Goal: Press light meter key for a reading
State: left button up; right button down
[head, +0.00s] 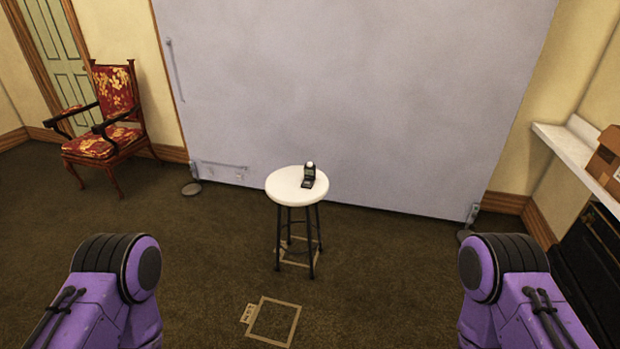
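The light meter (308,177) is a small black device with a pale round dome on top. It stands upright on the right part of a round white stool top (283,187). The stool has dark legs and stands in the middle of the room in front of a grey backdrop. The key on the meter is too small to make out. Only purple links of my two arms show, at the lower left and lower right corners. Both grippers are out of view, and nothing of mine is near the meter.
A tape square (273,321) marks the carpet in front of the stool. A red patterned armchair (107,125) stands at the left. The grey backdrop (350,90) stands behind the stool. A white shelf (575,158) with a cardboard box (606,163) is at the right. Carpet around the stool is clear.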

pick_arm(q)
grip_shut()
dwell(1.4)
